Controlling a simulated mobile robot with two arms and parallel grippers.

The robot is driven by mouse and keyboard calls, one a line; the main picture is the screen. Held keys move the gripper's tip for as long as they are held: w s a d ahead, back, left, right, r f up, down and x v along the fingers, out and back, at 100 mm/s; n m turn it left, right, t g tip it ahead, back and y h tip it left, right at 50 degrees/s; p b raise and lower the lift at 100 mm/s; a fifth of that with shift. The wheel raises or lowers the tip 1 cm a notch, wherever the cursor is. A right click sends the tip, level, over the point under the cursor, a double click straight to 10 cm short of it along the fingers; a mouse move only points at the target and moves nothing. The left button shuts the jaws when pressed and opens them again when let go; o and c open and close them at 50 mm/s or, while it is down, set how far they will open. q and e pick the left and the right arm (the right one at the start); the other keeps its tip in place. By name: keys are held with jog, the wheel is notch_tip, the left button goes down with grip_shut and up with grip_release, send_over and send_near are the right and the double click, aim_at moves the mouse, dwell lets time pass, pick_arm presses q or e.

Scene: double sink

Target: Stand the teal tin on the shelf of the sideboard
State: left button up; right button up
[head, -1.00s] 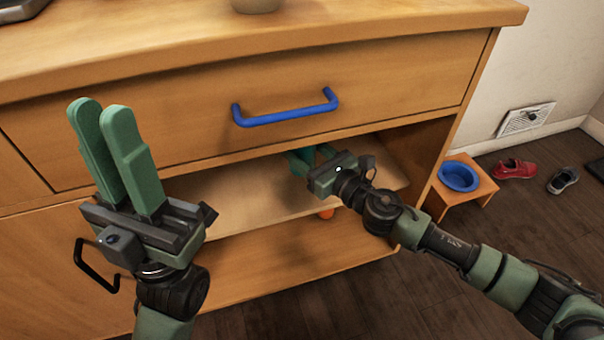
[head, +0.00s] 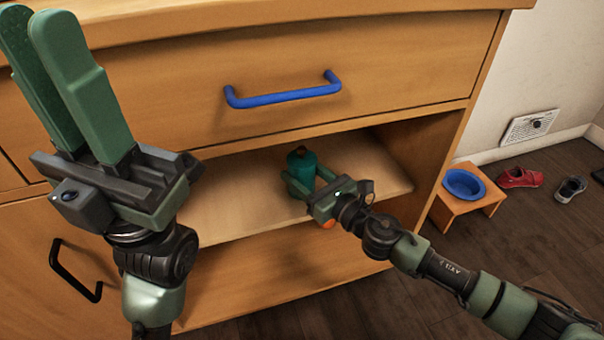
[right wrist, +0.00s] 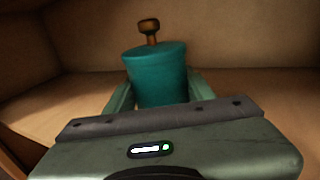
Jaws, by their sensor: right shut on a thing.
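The teal tin (head: 302,168), a cylinder with a brown knob on top, is upright above the pale shelf (head: 240,200) of the sideboard (head: 170,80). My right gripper (head: 301,187) is shut on the tin, a finger on either side. The right wrist view shows the tin (right wrist: 158,75) between the fingers, its base hidden by the gripper body. I cannot tell whether it touches the shelf. My left gripper (head: 50,45) is empty, in front of the sideboard at the left.
A drawer with a blue handle (head: 285,96) is above the shelf opening. A small orange thing (head: 328,224) shows beneath my right gripper. A blue bowl (head: 464,184) in a wooden stand and shoes (head: 520,177) are on the floor right. Shelf room is free left of the tin.

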jog(key=shift+f, duration=0.15)
jog(key=o, duration=1.4)
jog(key=shift+o, duration=0.2)
jog(key=shift+s+d, duration=0.1)
jog(key=p+v, duration=0.1)
jog(key=v, duration=1)
jog(key=shift+s+d, duration=0.25)
jog(key=shift+s, duration=0.05)
jog(key=shift+r, duration=0.2)
